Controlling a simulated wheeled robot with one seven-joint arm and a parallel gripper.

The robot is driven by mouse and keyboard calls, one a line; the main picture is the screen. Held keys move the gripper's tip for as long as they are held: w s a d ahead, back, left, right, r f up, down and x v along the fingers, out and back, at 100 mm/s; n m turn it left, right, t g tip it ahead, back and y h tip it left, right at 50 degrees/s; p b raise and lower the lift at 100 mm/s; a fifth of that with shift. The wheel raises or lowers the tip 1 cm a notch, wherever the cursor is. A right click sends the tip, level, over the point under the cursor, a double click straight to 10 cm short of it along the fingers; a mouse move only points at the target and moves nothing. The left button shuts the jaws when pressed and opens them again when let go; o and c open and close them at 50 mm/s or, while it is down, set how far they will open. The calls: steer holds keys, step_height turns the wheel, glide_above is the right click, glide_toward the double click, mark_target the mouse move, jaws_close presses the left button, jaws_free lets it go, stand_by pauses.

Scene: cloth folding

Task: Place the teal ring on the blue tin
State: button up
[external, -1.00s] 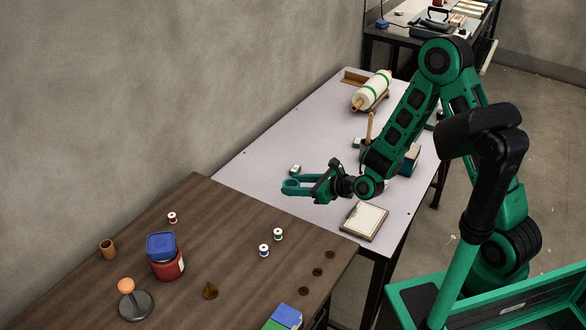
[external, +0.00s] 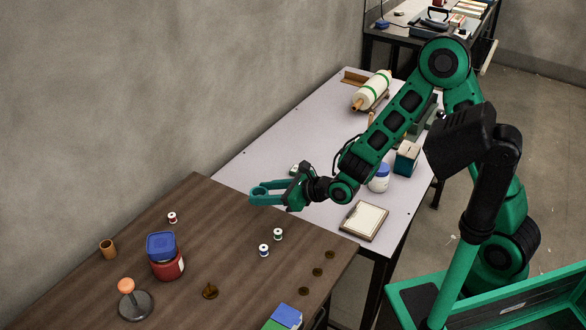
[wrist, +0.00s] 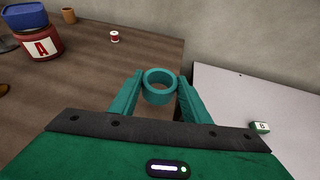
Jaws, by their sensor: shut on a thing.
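My gripper (external: 268,195) is shut on the teal ring (external: 258,190) and holds it in the air near the right edge of the brown table. In the wrist view the teal ring (wrist: 147,92) sits between the two teal fingers of my gripper (wrist: 160,86), with its opening visible. The blue tin (external: 161,243) rests on top of a red tin (external: 168,266) on the brown table, left of and apart from my gripper. In the wrist view the blue tin (wrist: 24,17) is at the upper left, above the red tin marked A (wrist: 43,47).
Small spools (external: 278,234) stand on the brown table (external: 225,240) between gripper and tins. A wall runs behind. The pale table (external: 250,162) holds a clipboard (external: 364,221).

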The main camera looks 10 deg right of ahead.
steer(key=s+a+r+n+g+y, duration=0.1)
steer(key=s+a+r+n+g, duration=0.15)
steer(key=s+a+r, duration=0.5)
steer(key=s+a+r+n+g+y, duration=0.1)
steer(key=s+a+r+n+g, duration=0.2)
steer(key=s+a, duration=0.75)
steer(key=s+a+r+n+g+y, duration=0.1)
steer(key=s+a+r+n+g, duration=0.1)
steer(key=s+a+r, duration=0.6)
glide_above(168, 241)
step_height(168, 241, down, 8)
steer(key=shift+f, duration=2.2)
steer(key=o, duration=1)
steer(key=shift+f, duration=0.1)
steer(key=v, duration=1.2)
steer(key=shift+w+a+r, duration=0.1)
steer(key=shift+r, duration=0.15)
